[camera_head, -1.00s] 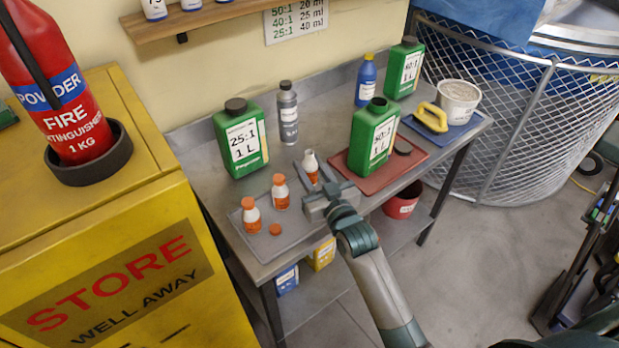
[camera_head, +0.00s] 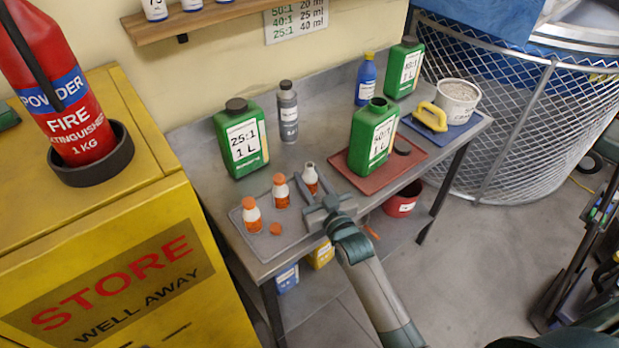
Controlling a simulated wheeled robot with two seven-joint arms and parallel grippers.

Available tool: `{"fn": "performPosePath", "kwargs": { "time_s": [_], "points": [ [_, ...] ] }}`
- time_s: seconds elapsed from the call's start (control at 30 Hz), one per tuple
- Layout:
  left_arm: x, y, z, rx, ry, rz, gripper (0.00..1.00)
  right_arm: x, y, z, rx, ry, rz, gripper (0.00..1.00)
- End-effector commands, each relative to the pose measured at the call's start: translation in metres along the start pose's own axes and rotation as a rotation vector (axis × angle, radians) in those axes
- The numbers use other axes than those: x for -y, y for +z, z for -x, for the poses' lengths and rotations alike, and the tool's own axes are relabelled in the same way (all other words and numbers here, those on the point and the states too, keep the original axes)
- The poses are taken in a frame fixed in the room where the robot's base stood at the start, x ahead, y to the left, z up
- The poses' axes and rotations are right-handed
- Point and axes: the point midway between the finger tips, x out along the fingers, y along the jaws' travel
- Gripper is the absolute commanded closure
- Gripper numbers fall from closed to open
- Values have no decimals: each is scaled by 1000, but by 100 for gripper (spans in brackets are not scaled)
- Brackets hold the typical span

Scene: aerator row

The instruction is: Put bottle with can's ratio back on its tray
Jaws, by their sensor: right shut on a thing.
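My right gripper (camera_head: 312,186) is shut on a small white and orange bottle (camera_head: 310,176) with no cap. The bottle is upright at the right end of the grey tray (camera_head: 262,248); I cannot tell whether its base touches the tray. Two similar bottles with orange caps, the left one (camera_head: 252,216) and the middle one (camera_head: 281,192), stand on this tray. A loose orange cap (camera_head: 275,229) lies in front of them. The open green can (camera_head: 371,138), its label seemingly 50:1, stands on the red tray (camera_head: 345,172). Small bottle labels are unreadable. My left gripper is out of view.
A green 25:1 can (camera_head: 240,140) and a grey bottle (camera_head: 288,112) stand behind the tray. A dark cap (camera_head: 402,146) lies beside the open can. A blue bottle (camera_head: 366,80), another green can (camera_head: 404,68) and a white tub (camera_head: 456,102) stand further right.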

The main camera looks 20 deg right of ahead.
Motion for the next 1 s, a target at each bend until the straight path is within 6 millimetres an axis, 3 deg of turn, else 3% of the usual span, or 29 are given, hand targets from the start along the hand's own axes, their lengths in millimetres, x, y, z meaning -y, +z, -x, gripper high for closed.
{"fn": "performPosePath", "kwargs": {
  "time_s": [0.17,0.2,0.27,0.3,0.7,1.0],
  "points": [
    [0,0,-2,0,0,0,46,0,4,0,0,0,0,90],
    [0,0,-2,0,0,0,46,0,4,0,0,0,0,66],
    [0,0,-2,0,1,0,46,0,3,0,0,0,0,51],
    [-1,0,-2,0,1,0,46,0,3,0,0,0,0,49],
    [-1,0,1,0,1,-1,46,0,-2,0,-1,0,0,49],
    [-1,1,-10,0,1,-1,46,0,2,34,1,0,1,49]
  ]
}}
